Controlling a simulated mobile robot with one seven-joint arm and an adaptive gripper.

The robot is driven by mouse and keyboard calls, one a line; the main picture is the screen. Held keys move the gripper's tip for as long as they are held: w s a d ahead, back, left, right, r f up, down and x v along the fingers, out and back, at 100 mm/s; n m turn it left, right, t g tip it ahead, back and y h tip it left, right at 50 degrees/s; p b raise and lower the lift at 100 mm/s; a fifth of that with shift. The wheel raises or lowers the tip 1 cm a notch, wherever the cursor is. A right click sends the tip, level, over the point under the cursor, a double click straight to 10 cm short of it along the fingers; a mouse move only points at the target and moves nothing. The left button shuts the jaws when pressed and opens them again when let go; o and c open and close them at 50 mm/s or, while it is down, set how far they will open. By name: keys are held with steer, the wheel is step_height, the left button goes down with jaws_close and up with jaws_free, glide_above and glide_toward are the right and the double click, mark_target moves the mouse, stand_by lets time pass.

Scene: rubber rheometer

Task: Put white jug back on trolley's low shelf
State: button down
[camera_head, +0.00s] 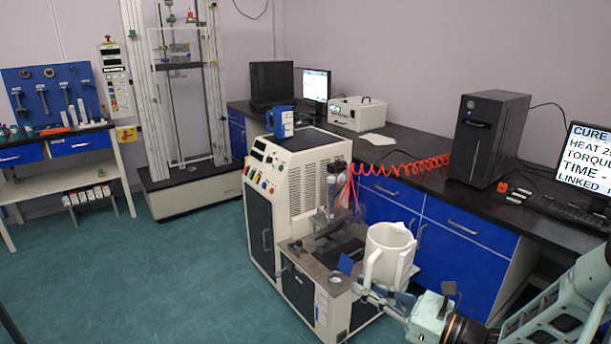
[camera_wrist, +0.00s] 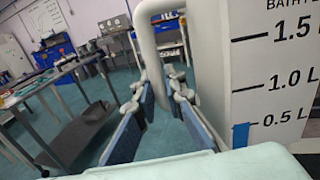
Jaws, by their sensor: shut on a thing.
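The white jug (camera_head: 391,246) is upright in the head view, in front of the right side of the rheometer machine. My gripper (camera_head: 367,288) reaches it from the lower right and is shut on its handle. In the wrist view the jug's body (camera_wrist: 262,70) fills the right side, with black litre marks and a small blue patch. Its handle (camera_wrist: 146,50) comes down between the fingers of my gripper (camera_wrist: 160,92). A trolley (camera_wrist: 62,72) stands at the left of the wrist view, with small items on top and a dark low shelf (camera_wrist: 78,133).
A dark bench with blue cabinets (camera_head: 465,228) runs along the right, holding a computer tower (camera_head: 487,135) and monitor. A testing frame (camera_head: 180,90) stands behind. Green floor (camera_head: 165,270) is open at left.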

mark_target(369, 258)
steer(key=r+t+h+p, duration=0.1)
steer(key=r+p, duration=0.1)
steer(key=r+m+p, duration=0.1)
steer(key=r+p, duration=0.1)
steer(key=p, duration=0.1)
steer(key=r+m+t+h+p, duration=0.1)
steer(key=r+p, duration=0.2)
steer(key=shift+w+a+t+h, duration=0.1)
steer(key=shift+w+t+h, duration=0.1)
steer(key=shift+t+h, duration=0.1)
steer(key=r+m+h+p, duration=0.1)
steer(key=p, duration=0.1)
steer(key=shift+r+t+p, duration=0.25)
steer(key=shift+t+p, duration=0.15)
steer(key=p, duration=0.1)
steer(key=r+m+h+p, duration=0.1)
steer(key=p, duration=0.1)
steer(key=shift+s+r+t, duration=0.15)
steer(key=shift+s+t, duration=0.15)
steer(key=shift+t, duration=0.1)
steer(key=shift+h, duration=0.3)
steer(key=shift+w+p, duration=0.15)
steer(key=shift+p, duration=0.15)
